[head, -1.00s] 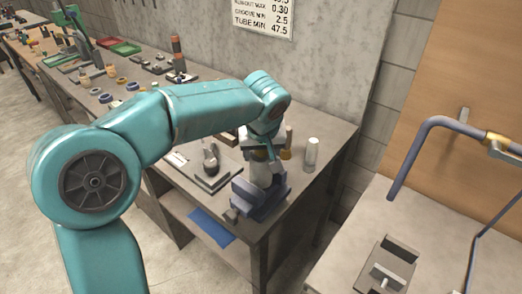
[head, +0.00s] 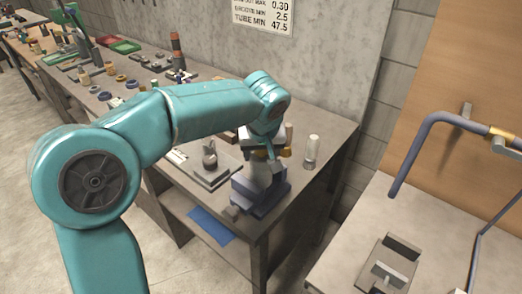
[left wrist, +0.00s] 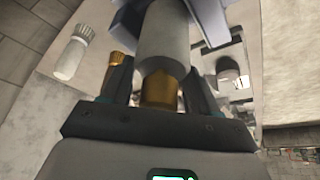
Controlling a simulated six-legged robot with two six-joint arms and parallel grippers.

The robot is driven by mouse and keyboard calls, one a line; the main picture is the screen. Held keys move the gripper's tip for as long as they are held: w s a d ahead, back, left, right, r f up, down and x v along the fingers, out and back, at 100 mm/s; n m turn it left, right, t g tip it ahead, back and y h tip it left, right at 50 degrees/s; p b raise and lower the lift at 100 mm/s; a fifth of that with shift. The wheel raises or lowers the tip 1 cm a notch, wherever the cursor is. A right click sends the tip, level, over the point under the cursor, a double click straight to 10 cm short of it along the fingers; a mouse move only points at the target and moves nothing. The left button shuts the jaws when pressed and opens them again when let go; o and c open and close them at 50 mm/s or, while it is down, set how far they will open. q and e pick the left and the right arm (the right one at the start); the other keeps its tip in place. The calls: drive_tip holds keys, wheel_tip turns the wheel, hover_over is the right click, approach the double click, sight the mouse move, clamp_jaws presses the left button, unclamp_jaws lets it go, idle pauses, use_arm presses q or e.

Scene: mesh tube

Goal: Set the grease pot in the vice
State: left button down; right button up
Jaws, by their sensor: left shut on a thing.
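My left gripper (head: 266,152) is at the end of the teal arm, above the blue-grey vice (head: 258,202) near the bench's front corner. In the left wrist view, its two dark fingers (left wrist: 162,92) are shut on the brass-coloured part of the grease pot (left wrist: 165,50), which has a wide pale grey cylindrical body. The pot's far end reaches in between blue parts of the vice (left wrist: 208,18). I cannot tell whether it touches them. In the head view, the pot (head: 259,172) shows pale just under the gripper, partly hidden. My right gripper is not in view.
A pale bottle (head: 311,152) stands right of the vice. A flat plate (head: 216,174) with a rounded metal piece (head: 209,155) lies to its left. Several small parts fill the bench's back. A second bench (head: 345,250) with a blue tube frame (head: 405,165) is at right.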

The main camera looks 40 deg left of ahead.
use_arm(q)
drive_tip(key=shift+f, duration=0.2)
drive_tip(key=shift+c, duration=0.9)
unclamp_jaws()
drive_tip(key=p+v, duration=0.1)
drive_tip(key=v, duration=1.5)
drive_tip(key=shift+r, duration=0.2)
drive_tip(key=shift+s+d, duration=0.1)
drive_tip(key=shift+s, duration=0.1)
